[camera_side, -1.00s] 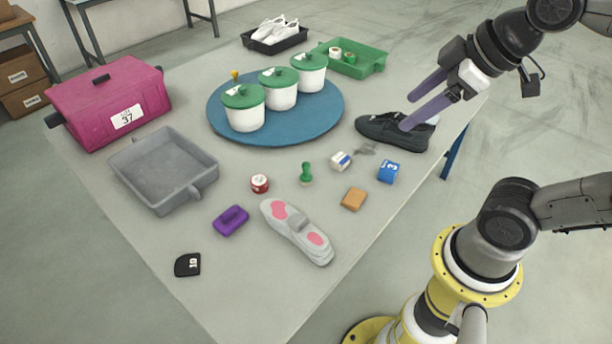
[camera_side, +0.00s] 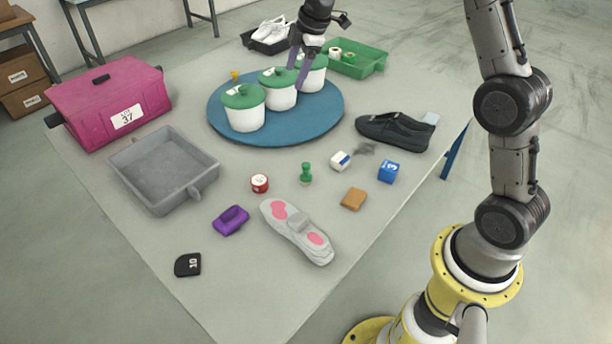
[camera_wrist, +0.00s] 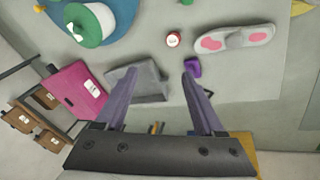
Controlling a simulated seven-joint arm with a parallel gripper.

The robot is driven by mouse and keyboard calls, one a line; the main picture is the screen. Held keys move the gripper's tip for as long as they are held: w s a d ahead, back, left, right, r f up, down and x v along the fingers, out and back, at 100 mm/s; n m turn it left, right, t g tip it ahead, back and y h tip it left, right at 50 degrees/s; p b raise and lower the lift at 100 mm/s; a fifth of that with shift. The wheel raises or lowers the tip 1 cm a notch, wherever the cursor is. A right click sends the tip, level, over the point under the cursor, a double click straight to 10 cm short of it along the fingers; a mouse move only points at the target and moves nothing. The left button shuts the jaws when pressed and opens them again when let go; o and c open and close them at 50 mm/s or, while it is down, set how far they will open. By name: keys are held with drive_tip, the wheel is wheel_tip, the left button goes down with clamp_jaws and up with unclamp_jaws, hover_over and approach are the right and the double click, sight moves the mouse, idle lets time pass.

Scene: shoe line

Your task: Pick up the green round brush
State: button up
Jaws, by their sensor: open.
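The green round brush (camera_side: 306,174) stands on the grey table, a small knobbed green piece between a red-and-white round tin (camera_side: 260,183) and a white-and-blue block (camera_side: 340,161). In the wrist view a sliver of green (camera_wrist: 187,2) at the top edge appears to be it, mostly cut off. My gripper (camera_side: 297,76) is open and empty. In the side view its purple fingers overlap the rear white pots with green lids (camera_side: 279,90), up and left of the brush; its height above them is hard to tell. The open fingers (camera_wrist: 161,74) also show in the wrist view.
The pots stand on a round blue mat (camera_side: 330,110). Around the brush lie a grey insole (camera_side: 283,225), a purple brush (camera_side: 230,221), an orange block (camera_side: 353,199), a blue box (camera_side: 388,171) and a dark shoe (camera_side: 390,130). A grey tray (camera_side: 160,165) and pink case (camera_side: 115,100) stand left.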

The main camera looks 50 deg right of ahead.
drive_tip(key=w+d+f+g, duration=0.1)
drive_tip(key=w+d+f, duration=0.1)
drive_tip(key=f, duration=0.5)
drive_tip(key=w+d+f+g, duration=0.1)
drive_tip(key=d+f, duration=0.2)
drive_tip(key=f, duration=0.4)
drive_tip(key=m+g, duration=0.1)
approach(306, 163)
drive_tip(key=shift+y, duration=0.4)
drive_tip(key=f, duration=0.4)
drive_tip(key=shift+w+d+f, duration=0.15)
drive_tip(key=shift+w+f, duration=0.1)
drive_tip(key=shift+w, duration=0.05)
drive_tip(key=shift+a+f, duration=0.2)
drive_tip(key=shift+f, duration=1.4)
drive_tip(key=shift+a+f, duration=0.2)
drive_tip(key=shift+f, duration=1.45)
clamp_jaws()
